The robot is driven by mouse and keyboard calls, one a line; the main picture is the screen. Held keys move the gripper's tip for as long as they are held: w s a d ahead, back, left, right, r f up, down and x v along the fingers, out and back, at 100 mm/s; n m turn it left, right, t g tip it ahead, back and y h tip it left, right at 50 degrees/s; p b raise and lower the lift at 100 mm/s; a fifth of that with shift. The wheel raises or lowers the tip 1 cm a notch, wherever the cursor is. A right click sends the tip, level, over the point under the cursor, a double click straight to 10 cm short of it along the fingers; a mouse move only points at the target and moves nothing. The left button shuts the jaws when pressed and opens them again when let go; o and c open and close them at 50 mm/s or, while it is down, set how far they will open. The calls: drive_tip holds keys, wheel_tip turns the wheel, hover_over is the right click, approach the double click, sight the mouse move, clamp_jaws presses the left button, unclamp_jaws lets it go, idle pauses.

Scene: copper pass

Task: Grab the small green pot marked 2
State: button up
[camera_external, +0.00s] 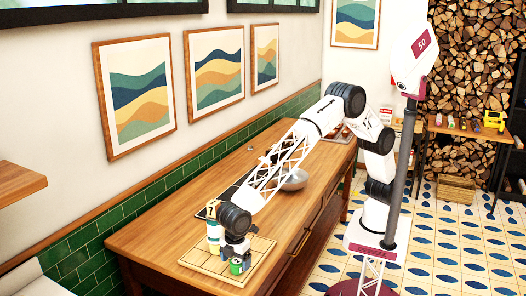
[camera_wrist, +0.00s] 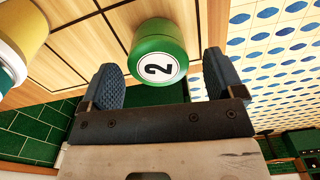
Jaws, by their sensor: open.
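The small green pot (camera_wrist: 158,50) shows a white label with a black 2 in the wrist view. It stands on a wooden board with dark grid lines (camera_wrist: 100,45). In the external view the green pot (camera_external: 237,266) is at the near end of the table, partly covered by my gripper. My gripper (camera_wrist: 165,80) is open, one dark finger to each side of the pot. The pot lies between and just beyond the fingertips, and I cannot tell whether either finger touches it.
A metal bowl (camera_external: 293,180) sits farther back on the wooden table (camera_external: 150,240). The board's front right part is bare.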

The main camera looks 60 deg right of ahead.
sight(236, 261)
drive_tip(key=shift+f, duration=1.5)
drive_tip(key=c, duration=1.1)
